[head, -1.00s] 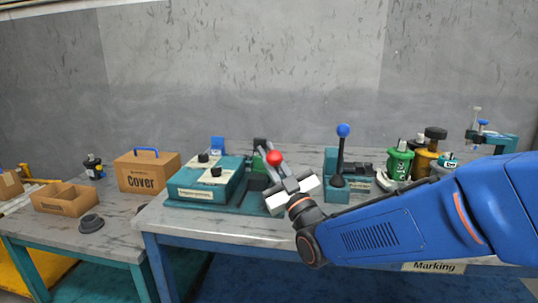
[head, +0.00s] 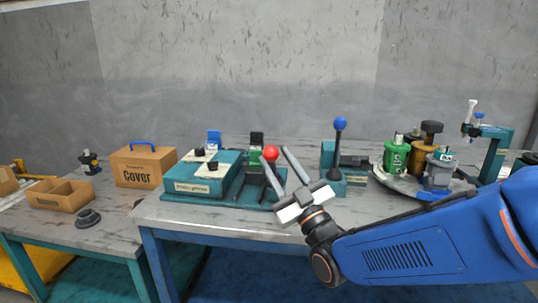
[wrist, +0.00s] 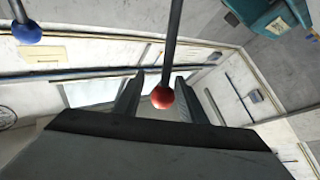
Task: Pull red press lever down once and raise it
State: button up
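The red ball (head: 271,154) tops the press lever on the teal press at the middle of the table. In the wrist view the red ball (wrist: 163,97) is at the end of a dark rod that runs up out of the picture. My gripper (head: 276,155) is open, its two fingers pointing up toward the ball from the front. In the wrist view my gripper (wrist: 159,76) shows one finger on each side of the ball, with gaps visible on both sides. How deep the ball sits between the fingers is hard to tell. The lever's lower part is partly hidden by the fingers.
A blue-knobbed lever (head: 340,124) stands on another teal press to the right. A round tray (head: 408,186) with green, gold and grey parts is further right. A teal box-like fixture (head: 205,178) is left, with a Cover box (head: 145,166) beyond.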

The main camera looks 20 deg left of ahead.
jog(key=s+d, duration=0.5)
jog(key=d, duration=0.2)
jog(key=shift+s, duration=0.15)
jog(key=shift+r, duration=0.1)
grip_shut()
jog(key=w+d+f+m+g+y, duration=0.1)
jog(key=w+d+m+g+y, duration=0.15)
jog(key=w+m+g, duration=0.8)
jog(key=s+a, duration=0.1)
jog(key=a, duration=0.8)
jog(key=shift+s+m, duration=0.25)
jog(key=shift+m, duration=0.2)
